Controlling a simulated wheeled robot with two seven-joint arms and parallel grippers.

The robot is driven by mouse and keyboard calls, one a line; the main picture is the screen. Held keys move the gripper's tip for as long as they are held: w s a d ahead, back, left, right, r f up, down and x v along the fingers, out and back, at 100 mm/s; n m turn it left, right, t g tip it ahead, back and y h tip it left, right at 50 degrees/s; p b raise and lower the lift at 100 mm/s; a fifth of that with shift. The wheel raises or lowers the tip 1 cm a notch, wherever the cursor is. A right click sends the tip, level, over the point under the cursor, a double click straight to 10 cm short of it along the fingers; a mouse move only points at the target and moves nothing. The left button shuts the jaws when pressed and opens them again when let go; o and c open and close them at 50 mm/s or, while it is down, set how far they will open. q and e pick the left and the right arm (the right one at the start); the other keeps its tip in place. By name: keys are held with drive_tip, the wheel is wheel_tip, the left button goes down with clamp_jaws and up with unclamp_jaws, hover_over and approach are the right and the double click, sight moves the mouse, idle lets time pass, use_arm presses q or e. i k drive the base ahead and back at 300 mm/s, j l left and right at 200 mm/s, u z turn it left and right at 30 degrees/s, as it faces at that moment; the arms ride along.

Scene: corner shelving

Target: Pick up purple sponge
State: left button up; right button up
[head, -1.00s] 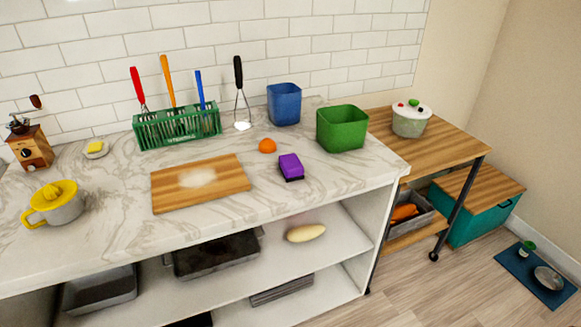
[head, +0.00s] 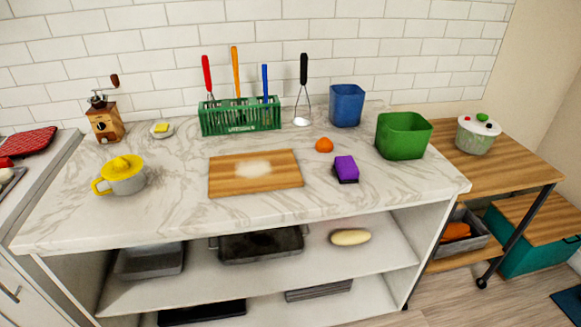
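The purple sponge (head: 346,167) lies on the marble counter (head: 390,191), right of the wooden cutting board (head: 226,174) and just in front of an orange fruit (head: 324,145). Its lower front edge is dark. It is fully visible, with nothing touching it. Neither of my grippers shows in the head view.
A green bin (head: 403,137) and a blue bin (head: 346,105) stand behind and right of the sponge. A green utensil rack (head: 240,118) stands by the wall. A yellow-topped juicer (head: 122,176) is at the left. The counter's front strip is clear. A wooden cart (head: 500,163) adjoins at right.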

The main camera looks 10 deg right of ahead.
sight(346, 169)
drive_tip(key=l+u, duration=0.1)
drive_tip(key=u, duration=0.65)
drive_tip(key=l+u, duration=0.15)
drive_tip(key=u, duration=0.25)
drive_tip(key=k+l+u, duration=0.4)
drive_tip(key=l, duration=0.25)
drive_tip(key=k+l+u, duration=0.35)
drive_tip(key=l, duration=0.3)
drive_tip(key=k+l+u, duration=0.4)
drive_tip(key=i+l, duration=0.05)
drive_tip(key=l, duration=0.1)
